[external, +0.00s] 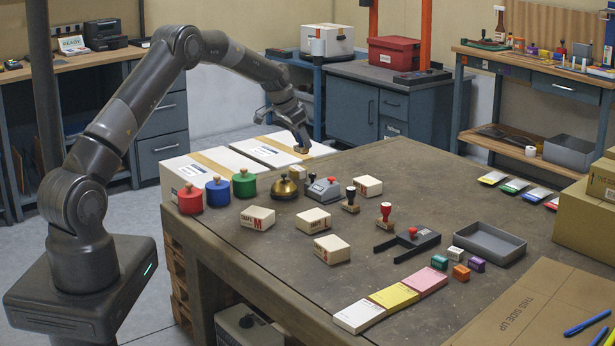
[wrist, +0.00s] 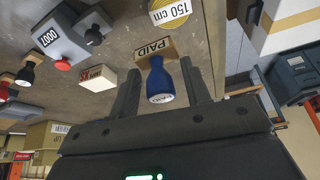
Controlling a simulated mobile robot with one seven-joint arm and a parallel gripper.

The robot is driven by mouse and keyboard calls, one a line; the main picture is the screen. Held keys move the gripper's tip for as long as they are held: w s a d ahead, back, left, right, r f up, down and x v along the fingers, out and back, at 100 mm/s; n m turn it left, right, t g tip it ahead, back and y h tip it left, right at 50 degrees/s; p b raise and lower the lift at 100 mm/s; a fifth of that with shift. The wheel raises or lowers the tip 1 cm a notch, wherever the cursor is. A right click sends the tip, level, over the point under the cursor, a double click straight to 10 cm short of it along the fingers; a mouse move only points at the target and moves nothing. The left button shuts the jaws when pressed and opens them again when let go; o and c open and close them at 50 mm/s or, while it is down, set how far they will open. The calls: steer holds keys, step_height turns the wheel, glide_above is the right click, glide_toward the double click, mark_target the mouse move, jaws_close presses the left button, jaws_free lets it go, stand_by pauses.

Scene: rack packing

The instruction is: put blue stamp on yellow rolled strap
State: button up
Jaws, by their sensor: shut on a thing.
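The blue stamp (wrist: 160,88) has a dark blue handle and a wooden base marked PAID. It sits between the two fingers of my gripper (wrist: 161,67) in the wrist view, and the fingers are shut on it. In the external view my gripper (external: 301,140) is at the table's far edge, by the white cartons, with the stamp's wooden base (external: 302,150) below it. The yellow rolled strap (wrist: 172,12), labelled 150 cm, shows at the top of the wrist view, beyond the stamp and apart from it in the picture.
A grey numbering machine (external: 323,190), a brass bell (external: 284,188) and small white boxes (external: 257,218) stand on the table. Red, blue and green round weights (external: 217,191) line its left edge. White cartons (external: 269,150) lie behind. Bare tabletop lies right of my gripper.

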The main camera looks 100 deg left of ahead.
steer(key=shift+s+a+f, duration=0.35)
steer(key=shift+a+f, duration=0.1)
steer(key=shift+a, duration=0.2)
steer(key=shift+s+a+f, duration=0.35)
steer(key=shift+a+f, duration=0.05)
steer(key=shift+a, duration=0.2)
steer(key=shift+f, duration=1.95)
steer(key=shift+f, duration=0.1)
steer(key=o, duration=1)
steer(key=v, duration=1.2)
steer(key=shift+w, duration=0.1)
